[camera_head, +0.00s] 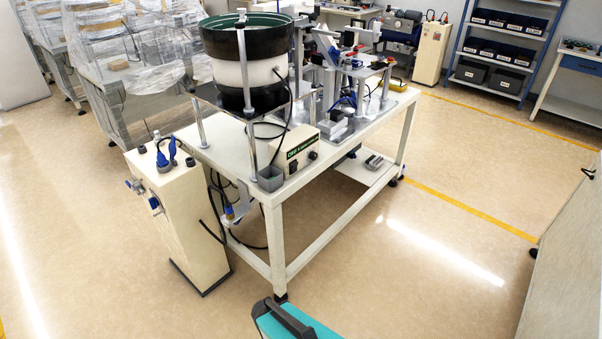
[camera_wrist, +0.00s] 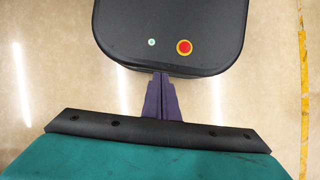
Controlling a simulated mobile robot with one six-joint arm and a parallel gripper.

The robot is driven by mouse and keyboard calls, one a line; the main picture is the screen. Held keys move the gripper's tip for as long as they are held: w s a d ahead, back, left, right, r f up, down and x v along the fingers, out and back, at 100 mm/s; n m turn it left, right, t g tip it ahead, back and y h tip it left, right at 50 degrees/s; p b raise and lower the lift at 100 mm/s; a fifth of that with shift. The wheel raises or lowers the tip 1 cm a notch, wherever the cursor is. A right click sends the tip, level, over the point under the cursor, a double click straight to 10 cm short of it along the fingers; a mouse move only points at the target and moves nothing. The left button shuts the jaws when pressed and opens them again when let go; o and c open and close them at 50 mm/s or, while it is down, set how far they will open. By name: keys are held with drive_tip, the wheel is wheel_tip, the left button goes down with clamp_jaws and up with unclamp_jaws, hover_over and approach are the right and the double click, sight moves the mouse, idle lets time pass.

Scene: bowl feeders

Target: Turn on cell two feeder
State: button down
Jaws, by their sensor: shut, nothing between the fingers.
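A bowl feeder (camera_head: 246,72) with a dark green-black bowl and a white middle band stands on a white workbench (camera_head: 340,215) in the head view. Its cream control box (camera_head: 297,150) sits at the bench's near edge, with a green label, a dark switch (camera_head: 293,167) and a dark knob (camera_head: 313,155). Whether the switch is on cannot be told, and no cell number is readable. The feeder and box are out of the wrist view.
A cream cabinet (camera_head: 185,220) with blue fittings stands left of the bench, with cables between them. A small grey bin (camera_head: 270,179) is beside the control box. A fixture (camera_head: 350,85) stands behind. Shelves (camera_head: 505,45) stand far off.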

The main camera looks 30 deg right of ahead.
drive_tip(key=w+d+f+t+h+b, duration=0.1)
drive_tip(key=w+d+f+t+b, duration=0.2)
drive_tip(key=w+d, duration=0.5)
drive_tip(key=w+d+r+n+t+h+b, duration=0.1)
drive_tip(key=w+d+r+t, duration=0.25)
drive_tip(key=w+d, duration=0.35)
drive_tip(key=w+d+r+n+t+h+b, duration=0.1)
drive_tip(key=w+d+r+t, duration=0.3)
drive_tip(key=w, duration=0.5)
drive_tip(key=w+d+r+n+t+h+b, duration=0.15)
drive_tip(key=w+d+t, duration=0.25)
drive_tip(key=w+d, duration=0.4)
drive_tip(key=w+d+r+n+t+b, duration=0.2)
drive_tip(key=w+d+r+t, duration=0.15)
drive_tip(key=r, duration=0.35)
drive_tip(key=w+d+r+n+t+b, duration=0.25)
drive_tip(key=d+r+t, duration=0.2)
drive_tip(key=r, duration=0.25)
drive_tip(key=s+d+r+n+t+y+b, duration=0.3)
drive_tip(key=s+r+n+y, duration=0.5)
drive_tip(key=r+n+y, duration=0.2)
drive_tip(key=shift+r+n+t, duration=0.35)
drive_tip(key=shift+r+n, duration=0.8)
drive_tip(key=shift+n, duration=0.25)
drive_tip(key=shift+w+a+y, duration=0.1)
drive_tip(key=shift+y, duration=0.15)
